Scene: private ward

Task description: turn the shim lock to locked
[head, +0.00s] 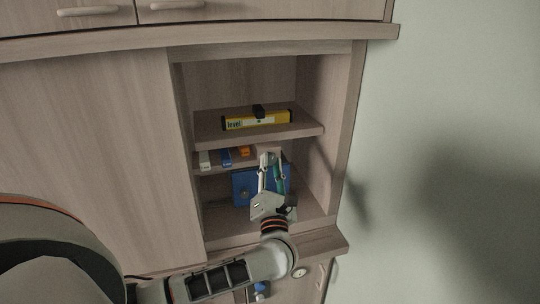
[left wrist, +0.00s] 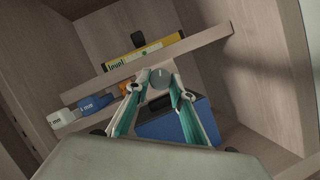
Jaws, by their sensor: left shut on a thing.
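The shim lock appears as a round grey knob (left wrist: 160,79) on a pale block under the shelf in the left wrist view. A small mark shows on its face, but I cannot read its setting. My left gripper (head: 268,158) reaches into the open cabinet bay, and its fingers hide most of the lock in the head view. In the left wrist view, the gripper's fingertips (left wrist: 159,84) are on either side of the knob, shut on it. My right gripper is in neither view.
A yellow level (head: 257,119) lies on the shelf (head: 312,130) above. White (head: 205,160), blue (head: 226,158) and orange (head: 244,151) pieces sit left of the lock. A blue box (head: 243,187) stands below, behind my gripper. The cabinet side wall (head: 325,90) bounds the right.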

